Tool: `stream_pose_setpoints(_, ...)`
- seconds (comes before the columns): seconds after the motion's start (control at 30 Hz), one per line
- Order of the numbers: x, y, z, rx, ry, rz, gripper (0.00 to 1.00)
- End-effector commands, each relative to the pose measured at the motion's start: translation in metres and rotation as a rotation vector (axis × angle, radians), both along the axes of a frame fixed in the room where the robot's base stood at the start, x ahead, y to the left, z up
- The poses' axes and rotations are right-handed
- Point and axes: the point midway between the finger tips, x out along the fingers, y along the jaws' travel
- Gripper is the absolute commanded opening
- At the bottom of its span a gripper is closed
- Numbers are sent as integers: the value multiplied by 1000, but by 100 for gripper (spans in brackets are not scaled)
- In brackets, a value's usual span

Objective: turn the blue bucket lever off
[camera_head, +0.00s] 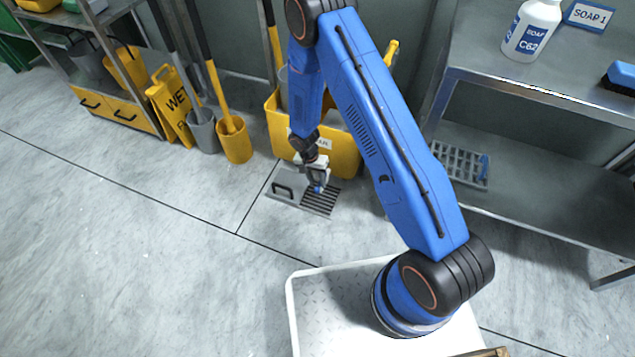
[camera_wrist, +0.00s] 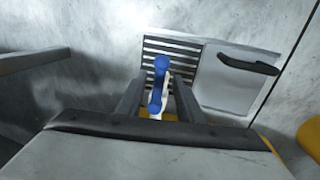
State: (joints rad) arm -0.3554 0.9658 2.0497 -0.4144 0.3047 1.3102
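The blue lever (camera_wrist: 160,82) shows in the wrist view between the two dark fingers of my gripper (camera_wrist: 157,94). Clear gaps show on both sides of it, and its rounded end is toward the floor drain. A white part shows beneath the blue lever. In the head view my gripper (camera_head: 317,184) hangs in front of the yellow bucket (camera_head: 284,141), with a small blue piece (camera_head: 319,189) at its fingertips. My arm hides part of the bucket. The gripper is open around the lever, and I cannot tell whether either finger touches it.
A slatted floor drain (camera_head: 321,201) with a handled metal plate (camera_head: 284,189) lies below my gripper. A metal shelf (camera_head: 540,180) stands at right. A yellow wet-floor sign (camera_head: 168,108) and pails (camera_head: 234,143) stand at left. Open floor lies front left.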

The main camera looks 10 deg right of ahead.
Motion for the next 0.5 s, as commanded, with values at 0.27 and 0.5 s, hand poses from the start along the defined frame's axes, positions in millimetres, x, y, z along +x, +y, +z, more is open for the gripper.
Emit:
stream_pose_setpoints(0.27,-1,-2,-9,0,1,-1,33)
stream_pose_setpoints(0.5,-1,-2,-9,0,1,-1,19)
